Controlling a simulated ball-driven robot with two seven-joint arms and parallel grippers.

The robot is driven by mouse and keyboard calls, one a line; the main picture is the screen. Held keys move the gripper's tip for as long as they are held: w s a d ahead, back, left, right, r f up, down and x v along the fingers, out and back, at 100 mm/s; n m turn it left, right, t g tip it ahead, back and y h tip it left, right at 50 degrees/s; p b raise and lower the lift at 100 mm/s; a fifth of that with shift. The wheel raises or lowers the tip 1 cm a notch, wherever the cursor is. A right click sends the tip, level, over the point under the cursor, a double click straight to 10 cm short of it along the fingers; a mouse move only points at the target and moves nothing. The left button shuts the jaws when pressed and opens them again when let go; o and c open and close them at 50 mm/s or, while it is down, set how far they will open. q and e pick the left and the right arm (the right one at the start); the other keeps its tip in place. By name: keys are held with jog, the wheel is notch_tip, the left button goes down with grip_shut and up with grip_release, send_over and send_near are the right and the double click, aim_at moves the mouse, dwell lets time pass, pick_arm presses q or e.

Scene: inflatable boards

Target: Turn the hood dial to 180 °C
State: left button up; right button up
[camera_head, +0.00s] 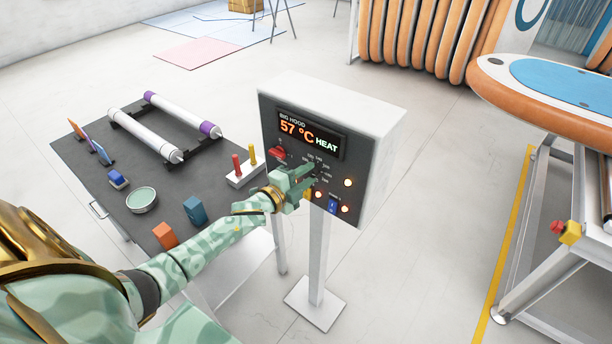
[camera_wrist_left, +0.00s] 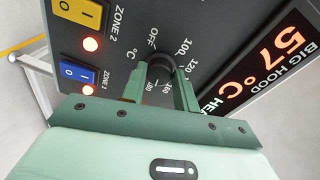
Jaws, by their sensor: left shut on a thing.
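The hood control box (camera_head: 345,110) stands on a white post, with a dark front panel. Its display (camera_head: 310,136) reads 57 °C and HEAT. My left gripper (camera_head: 307,178) is at the panel below the display, shut on the hood dial. In the left wrist view the black round dial (camera_wrist_left: 161,68) sits between the two green fingers of the gripper (camera_wrist_left: 160,90). Printed numbers such as 100, 120 and 160, and OFF, ring it. The dial's pointer is not clear to me. In the head view the gripper mostly hides the dial. My right gripper is out of view.
A yellow switch (camera_wrist_left: 80,12) and a blue switch (camera_wrist_left: 76,73) with lit orange lamps sit close beside the dial. A red knob (camera_head: 278,153) is at the panel's left. A dark table (camera_head: 80,160) with rollers, blocks and a bowl stands left.

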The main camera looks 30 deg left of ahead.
pick_arm(q)
jog(key=shift+f+m, duration=0.1)
jog(key=shift+m, duration=0.6)
jog(key=o, duration=1)
jog(key=shift+c, duration=0.2)
jog(key=s+a+r, duration=0.1)
jog(key=s+a, duration=0.1)
jog(key=s, duration=1.4)
jog(key=shift+a+r, duration=0.2)
jog(key=shift+a, duration=0.15)
